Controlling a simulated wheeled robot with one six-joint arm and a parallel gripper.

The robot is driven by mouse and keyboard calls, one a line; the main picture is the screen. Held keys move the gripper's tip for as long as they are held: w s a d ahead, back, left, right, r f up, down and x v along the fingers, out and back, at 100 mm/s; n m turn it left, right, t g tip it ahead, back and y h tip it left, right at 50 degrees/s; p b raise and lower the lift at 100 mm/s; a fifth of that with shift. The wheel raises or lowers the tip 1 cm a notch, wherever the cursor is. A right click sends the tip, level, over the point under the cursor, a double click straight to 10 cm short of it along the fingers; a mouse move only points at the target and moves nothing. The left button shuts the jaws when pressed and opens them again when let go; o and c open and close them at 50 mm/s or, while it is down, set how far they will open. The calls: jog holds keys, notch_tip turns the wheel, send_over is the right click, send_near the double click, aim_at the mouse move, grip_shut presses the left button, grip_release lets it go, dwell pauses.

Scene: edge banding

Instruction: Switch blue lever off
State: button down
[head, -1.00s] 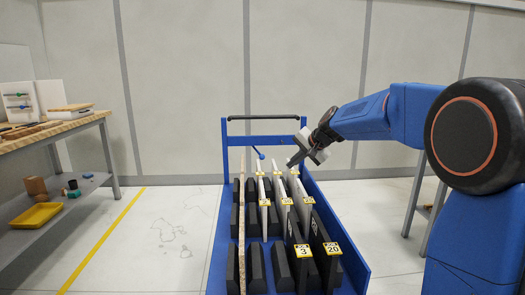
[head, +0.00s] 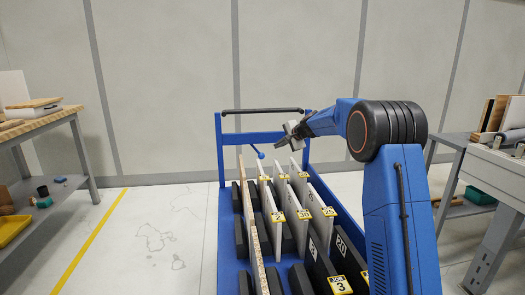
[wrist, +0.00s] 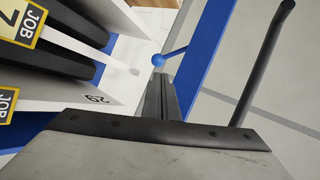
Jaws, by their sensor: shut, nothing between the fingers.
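A blue lever with a round knob (head: 260,155) hangs on a thin rod at the left of the cart's blue end frame (head: 262,138). In the wrist view its knob (wrist: 158,60) is just beyond my fingertips, seemingly apart from them; the depth is hard to tell. My gripper (head: 285,138) is shut and empty, to the right of the knob and a little above it in the head view. In the wrist view the closed fingers (wrist: 159,86) point towards the knob.
White boards with yellow job tags (head: 278,216) stand in black slotted holders on the blue cart, close to my gripper. A black handle bar (head: 262,111) tops the end frame. Benches stand left (head: 45,130) and right (head: 495,165). The floor left of the cart is clear.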

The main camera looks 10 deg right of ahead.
jog(key=shift+w, duration=0.2)
send_near(260, 155)
jog(key=x, duration=0.4)
jog(key=shift+w+d+r, duration=0.1)
jog(key=shift+w+r, duration=0.05)
jog(key=shift+w, duration=0.25)
jog(key=shift+w+a+f, duration=0.25)
jog(key=shift+w+a, duration=0.1)
jog(key=shift+w, duration=0.3)
jog(key=shift+a+f, duration=0.1)
jog(key=shift+a+f, duration=1.05)
jog(key=shift+a, duration=0.05)
jog(key=shift+d, duration=0.1)
jog(key=shift+f, duration=0.1)
